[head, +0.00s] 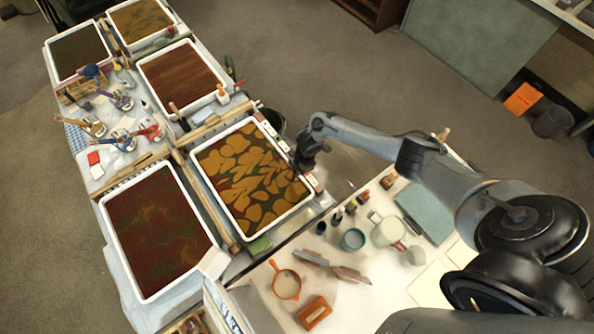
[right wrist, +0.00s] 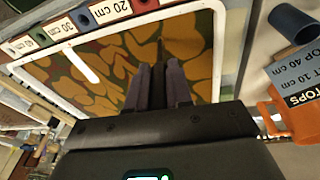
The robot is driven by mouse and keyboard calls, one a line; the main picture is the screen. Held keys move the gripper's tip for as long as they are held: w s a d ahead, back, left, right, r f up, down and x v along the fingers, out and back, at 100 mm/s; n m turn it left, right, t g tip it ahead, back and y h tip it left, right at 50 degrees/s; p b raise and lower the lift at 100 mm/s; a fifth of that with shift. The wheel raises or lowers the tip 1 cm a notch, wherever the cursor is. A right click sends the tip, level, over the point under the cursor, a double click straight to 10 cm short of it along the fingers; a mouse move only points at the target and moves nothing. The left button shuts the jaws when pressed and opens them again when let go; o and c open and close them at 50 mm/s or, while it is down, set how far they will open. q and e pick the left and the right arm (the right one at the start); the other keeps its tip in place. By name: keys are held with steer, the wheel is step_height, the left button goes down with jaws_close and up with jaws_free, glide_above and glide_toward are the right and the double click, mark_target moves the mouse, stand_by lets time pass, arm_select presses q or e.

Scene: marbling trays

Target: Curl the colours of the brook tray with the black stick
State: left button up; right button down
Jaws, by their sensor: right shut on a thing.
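A white-rimmed tray (head: 222,205) with ochre and orange blobs on dark green stands in the middle of the head view. Its white rim (right wrist: 135,25) and patterned surface fill the upper right wrist view. I cannot read which tray is named brook. My right gripper (head: 301,165) is at this tray's right edge in the head view. In the right wrist view its fingers (right wrist: 158,88) are shut on a thin dark stick (right wrist: 160,52), which points toward the patterned surface. Whether its tip touches the liquid cannot be told. My left gripper is not in view.
A dark red-green tray (head: 118,262) stands left. A brown-streaked tray (head: 150,88) and two more lie farther back. Labelled coloured holders (right wrist: 85,20) line the tray's rim. Cups (head: 352,240) and an orange-handled pan (head: 287,284) sit on the front table. Bottles and brushes crowd the left.

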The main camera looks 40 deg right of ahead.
steer(key=shift+w, duration=0.15)
steer(key=shift+w+d+f+b, duration=0.1)
steer(key=shift+w+d+b, duration=0.05)
steer(key=shift+w+b, duration=0.25)
steer(key=shift+w+d+b, duration=0.2)
steer(key=shift+w+b, duration=0.25)
steer(key=shift+w+b, duration=0.85)
steer(key=shift+w, duration=0.15)
steer(key=shift+a, duration=0.1)
